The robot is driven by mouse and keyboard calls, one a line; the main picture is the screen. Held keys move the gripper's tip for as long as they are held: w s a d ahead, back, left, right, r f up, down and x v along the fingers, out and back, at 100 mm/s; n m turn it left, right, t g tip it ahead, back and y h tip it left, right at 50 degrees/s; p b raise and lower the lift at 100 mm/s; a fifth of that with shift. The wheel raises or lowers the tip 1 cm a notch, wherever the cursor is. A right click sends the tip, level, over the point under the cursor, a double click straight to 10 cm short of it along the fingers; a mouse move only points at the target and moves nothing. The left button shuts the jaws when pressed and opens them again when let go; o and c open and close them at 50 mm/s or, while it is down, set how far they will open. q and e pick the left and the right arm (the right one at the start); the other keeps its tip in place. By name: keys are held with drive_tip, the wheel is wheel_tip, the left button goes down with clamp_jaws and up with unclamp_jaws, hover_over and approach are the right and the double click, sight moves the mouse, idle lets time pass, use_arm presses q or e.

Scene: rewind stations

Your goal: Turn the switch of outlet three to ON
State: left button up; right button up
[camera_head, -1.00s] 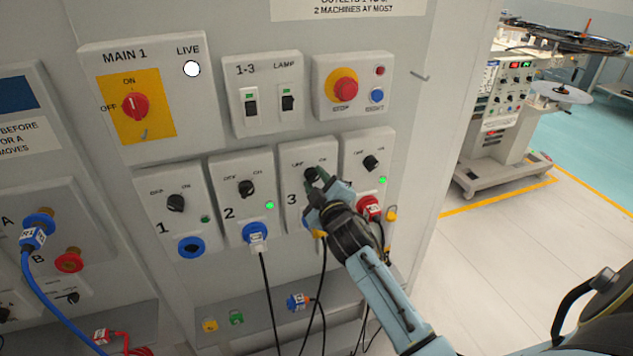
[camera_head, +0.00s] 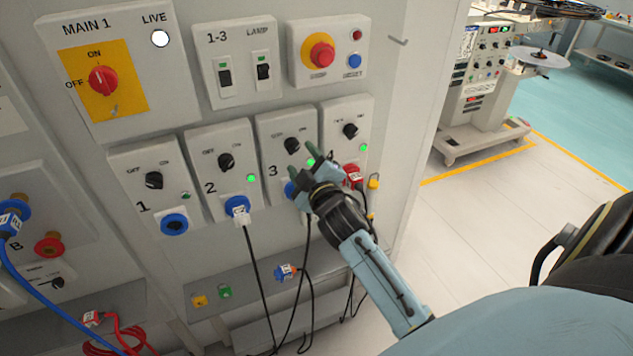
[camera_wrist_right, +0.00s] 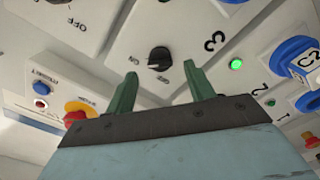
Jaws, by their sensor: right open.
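Outlet three is a pale panel with a black rotary switch (camera_head: 292,145), marked OFF on its left and ON on its right. My left gripper is out of view.
Outlet two (camera_head: 226,160) and outlet four (camera_head: 350,130) flank it closely, both with lit green lamps. Above are the lamp switches (camera_head: 242,72) and a red stop button (camera_head: 321,54). A red plug (camera_head: 353,174) and hanging black cables are near my right gripper.

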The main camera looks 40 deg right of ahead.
drive_tip(key=v, duration=0.9)
drive_tip(key=shift+s+b, duration=0.15)
drive_tip(key=shift+b, duration=0.2)
drive_tip(key=shift+a+f, duration=0.1)
drive_tip(key=s+a+f+m+g+y+b, duration=0.1)
drive_tip(key=a+f+g, duration=0.1)
drive_tip(key=f, duration=0.9)
drive_tip(key=s+a+f+g+y+b, duration=0.1)
drive_tip(key=a+f+g, duration=0.15)
drive_tip(key=f, duration=0.95)
drive_tip(key=s+a+f+m+g+y+b, duration=0.15)
drive_tip(key=s+f+g, duration=0.45)
drive_tip(key=f, duration=1.1)
drive_tip(key=s+f+g+b, duration=0.1)
drive_tip(key=s+f+g, duration=0.1)
drive_tip(key=s+f, duration=0.4)
drive_tip(key=s+f+m+g+b, duration=0.1)
drive_tip(key=s+f, duration=0.5)
drive_tip(key=s, duration=0.8)
drive_tip(key=s+f+m+g, duration=0.1)
drive_tip(key=s+f+g, duration=0.2)
drive_tip(key=s+f, duration=0.4)
drive_tip(key=s, duration=0.4)
drive_tip(key=shift+a+b, duration=0.15)
drive_tip(key=shift+b, duration=0.25)
drive_tip(key=shift+s+f+m+y, duration=0.1)
drive_tip(key=shift+m+y, duration=0.15)
